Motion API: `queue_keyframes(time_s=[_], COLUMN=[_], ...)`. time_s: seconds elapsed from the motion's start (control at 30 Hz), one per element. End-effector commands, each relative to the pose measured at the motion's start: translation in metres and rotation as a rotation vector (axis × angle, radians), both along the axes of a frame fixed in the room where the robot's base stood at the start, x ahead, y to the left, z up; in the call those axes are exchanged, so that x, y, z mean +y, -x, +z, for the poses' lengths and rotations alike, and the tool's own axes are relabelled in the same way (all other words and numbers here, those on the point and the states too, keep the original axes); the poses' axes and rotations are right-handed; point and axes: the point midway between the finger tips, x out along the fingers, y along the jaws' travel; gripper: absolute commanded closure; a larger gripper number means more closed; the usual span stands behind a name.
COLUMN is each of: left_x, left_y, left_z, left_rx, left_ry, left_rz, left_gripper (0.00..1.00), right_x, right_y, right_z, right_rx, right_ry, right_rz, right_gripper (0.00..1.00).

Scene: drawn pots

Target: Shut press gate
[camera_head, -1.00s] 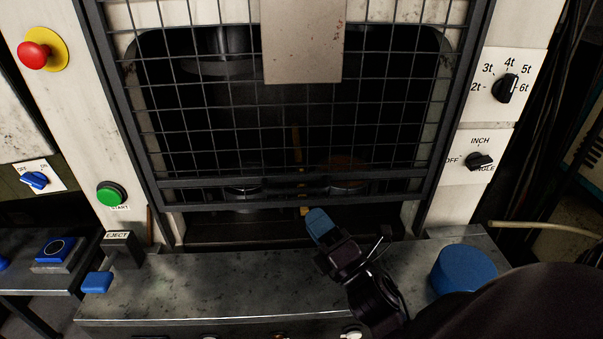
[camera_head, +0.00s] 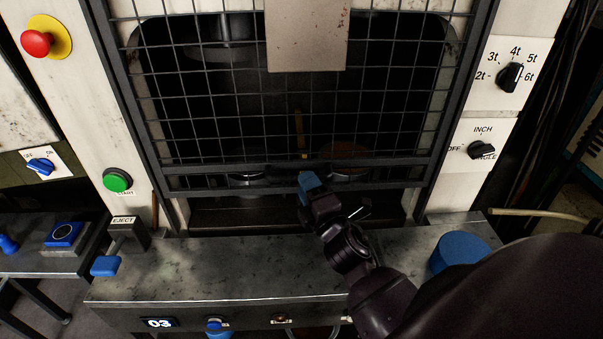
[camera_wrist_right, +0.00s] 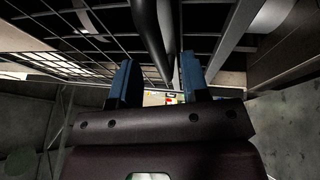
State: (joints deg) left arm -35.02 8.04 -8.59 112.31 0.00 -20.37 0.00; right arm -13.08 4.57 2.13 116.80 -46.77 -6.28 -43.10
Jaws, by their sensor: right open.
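The press gate (camera_head: 200,115) is a dark-framed wire mesh guard across the press opening, with a plain plate at its upper middle. Its lower edge has dark horizontal bars (camera_head: 400,165), and a dark gap shows below them. My right gripper (camera_head: 309,183) is at the middle of these bars, its blue fingers overlapping them in the head view. In the right wrist view the fingers (camera_wrist_right: 160,80) are apart, with a dark bar (camera_wrist_right: 152,40) running between them in the picture. I cannot tell whether they touch it. My left gripper is not in view.
A grey metal bench (camera_head: 220,265) lies in front of the gate. A blue cylinder (camera_head: 460,250) stands at its right, near my right arm. An eject lever (camera_head: 107,265) is at the left. A green start button (camera_head: 117,180) and a red stop button (camera_head: 38,43) are on the left post.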

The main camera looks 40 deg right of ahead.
Motion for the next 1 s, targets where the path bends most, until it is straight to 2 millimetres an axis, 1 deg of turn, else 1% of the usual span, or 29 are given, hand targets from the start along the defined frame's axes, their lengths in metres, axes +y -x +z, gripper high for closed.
queue_keyframes(time_s=[0.03,0.1,0.3,0.63,0.67,0.9,0.93,1.0], left_x=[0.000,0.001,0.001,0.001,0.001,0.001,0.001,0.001], left_y=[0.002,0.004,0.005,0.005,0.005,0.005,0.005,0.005], left_z=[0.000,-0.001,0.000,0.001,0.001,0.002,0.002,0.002], left_rx=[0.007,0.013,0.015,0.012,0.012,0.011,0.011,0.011], left_ry=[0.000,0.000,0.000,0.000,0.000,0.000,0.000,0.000], left_rz=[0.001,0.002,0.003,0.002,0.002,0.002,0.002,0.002], left_gripper=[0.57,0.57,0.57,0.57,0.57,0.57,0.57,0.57], right_x=[-0.001,-0.002,-0.005,-0.005,-0.005,-0.005,-0.005,-0.005], right_y=[-0.008,-0.015,-0.029,-0.031,-0.031,-0.031,-0.031,-0.031], right_z=[0.003,0.004,0.006,0.006,0.006,0.006,0.006,0.006], right_rx=[-0.002,-0.001,-0.001,0.000,0.000,0.000,0.000,0.000], right_ry=[0.000,0.001,0.000,0.001,0.000,0.001,0.000,0.001], right_rz=[0.001,0.001,0.000,0.000,0.000,0.000,0.000,0.000], right_gripper=[0.58,0.58,0.58,0.58,0.59,0.96,1.00,1.00])
